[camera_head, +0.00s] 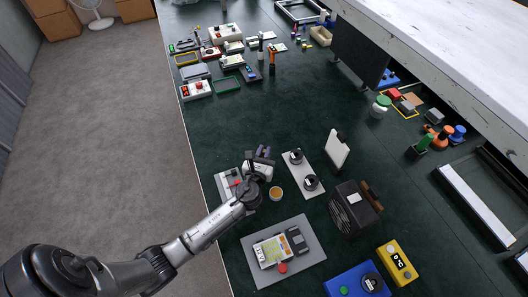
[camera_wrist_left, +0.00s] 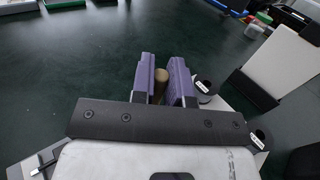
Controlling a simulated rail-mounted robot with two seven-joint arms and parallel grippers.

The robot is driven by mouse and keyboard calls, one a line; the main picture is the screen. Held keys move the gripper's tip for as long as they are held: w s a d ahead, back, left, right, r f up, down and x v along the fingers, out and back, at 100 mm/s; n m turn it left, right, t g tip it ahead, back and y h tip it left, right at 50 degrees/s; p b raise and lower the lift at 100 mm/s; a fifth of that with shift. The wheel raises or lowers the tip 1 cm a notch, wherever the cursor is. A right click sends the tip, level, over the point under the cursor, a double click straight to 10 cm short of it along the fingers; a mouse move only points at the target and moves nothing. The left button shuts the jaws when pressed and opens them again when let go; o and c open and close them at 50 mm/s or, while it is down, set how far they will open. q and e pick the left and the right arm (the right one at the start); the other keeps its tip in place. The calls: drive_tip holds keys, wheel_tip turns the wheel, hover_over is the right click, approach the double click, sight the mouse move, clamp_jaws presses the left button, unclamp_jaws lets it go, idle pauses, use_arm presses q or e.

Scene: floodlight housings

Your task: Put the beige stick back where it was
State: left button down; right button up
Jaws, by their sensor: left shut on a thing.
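My left gripper (camera_head: 262,153) is over the dark green table, at the near end of the bench's left part. In the left wrist view its two purple fingers (camera_wrist_left: 165,75) are shut on the beige stick (camera_wrist_left: 160,82). The stick's rounded tan end shows between the fingers; the rest of it is hidden. I cannot make the stick out in the head view. My right gripper is not in view.
A white plate with two black round parts (camera_head: 302,170) and an upright white panel (camera_head: 336,150) stand right of the gripper. A small round orange-tan item (camera_head: 276,193) lies close by. A grey mat (camera_head: 250,246) with devices is nearer.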

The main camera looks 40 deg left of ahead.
use_arm(q)
drive_tip(key=c, duration=1.1)
unclamp_jaws()
